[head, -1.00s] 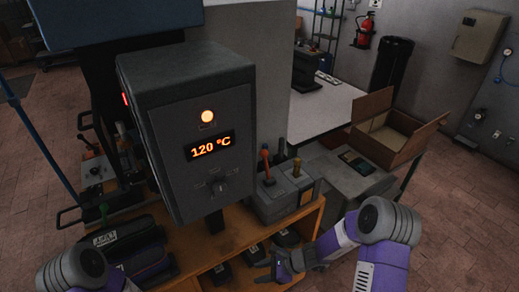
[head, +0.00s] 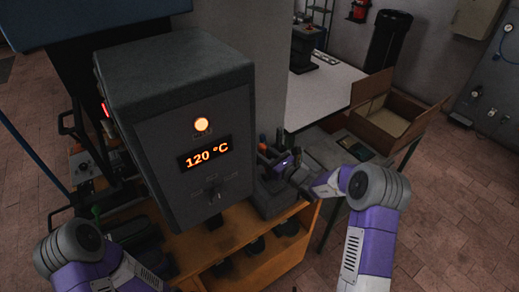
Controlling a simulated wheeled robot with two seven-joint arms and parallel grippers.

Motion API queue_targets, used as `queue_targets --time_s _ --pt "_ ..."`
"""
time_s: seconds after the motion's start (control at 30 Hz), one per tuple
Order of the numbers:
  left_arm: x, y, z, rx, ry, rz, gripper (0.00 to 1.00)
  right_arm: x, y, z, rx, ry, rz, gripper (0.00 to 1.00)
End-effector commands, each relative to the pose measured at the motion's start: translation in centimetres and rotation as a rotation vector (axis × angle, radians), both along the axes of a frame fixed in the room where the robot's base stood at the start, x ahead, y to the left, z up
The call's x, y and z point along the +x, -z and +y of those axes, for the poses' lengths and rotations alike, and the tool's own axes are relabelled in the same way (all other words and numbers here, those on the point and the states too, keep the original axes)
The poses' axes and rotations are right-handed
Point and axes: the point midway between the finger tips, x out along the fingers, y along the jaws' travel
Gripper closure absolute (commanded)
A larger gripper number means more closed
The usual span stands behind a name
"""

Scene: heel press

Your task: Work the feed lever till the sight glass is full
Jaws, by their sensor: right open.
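A small grey unit (head: 272,200) stands on the wooden bench just right of the heated control box. An orange-tipped lever (head: 263,140) rises from it, with a darker lever (head: 280,137) beside it; I cannot tell which one is the feed lever. My right gripper (head: 275,160) is open at these levers and covers their lower parts; I cannot tell whether it touches them. No sight glass can be made out; my gripper and wrist hide part of the unit. My left arm shows at the lower left, but its gripper is out of view.
The large grey control box (head: 200,150) reads 120 °C under a lit orange lamp and stands close left of the levers. An open cardboard box (head: 392,118) sits to the right. Dark items lie on the shelf of the wooden bench (head: 275,262).

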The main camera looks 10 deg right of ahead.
Motion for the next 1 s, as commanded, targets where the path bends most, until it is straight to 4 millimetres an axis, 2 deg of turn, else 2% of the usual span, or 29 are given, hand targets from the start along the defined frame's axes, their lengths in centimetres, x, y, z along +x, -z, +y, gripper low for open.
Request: queue_targets --time_s 0.2,0.5,0.8,1.0 --pt "0.1 -0.2 0.0 0.0 -0.001 -0.002 0.58 1.9 0.0 1.2 0.0 -0.002 0.001 0.58" --pt "0.1 -0.2 0.0 0.0 0.0 -0.001 0.58 2.2 0.1 1.3 0.0 -0.001 0.002 0.58" --pt "0.1 -0.2 0.0 0.0 0.0 -0.001 0.58 2.2 0.0 1.3 0.0 -0.001 0.0 1.0" --pt "0.1 -0.2 0.0 0.0 0.0 -0.001 0.58 2.2 -0.3 1.3 0.002 0.0 -0.005 1.0"
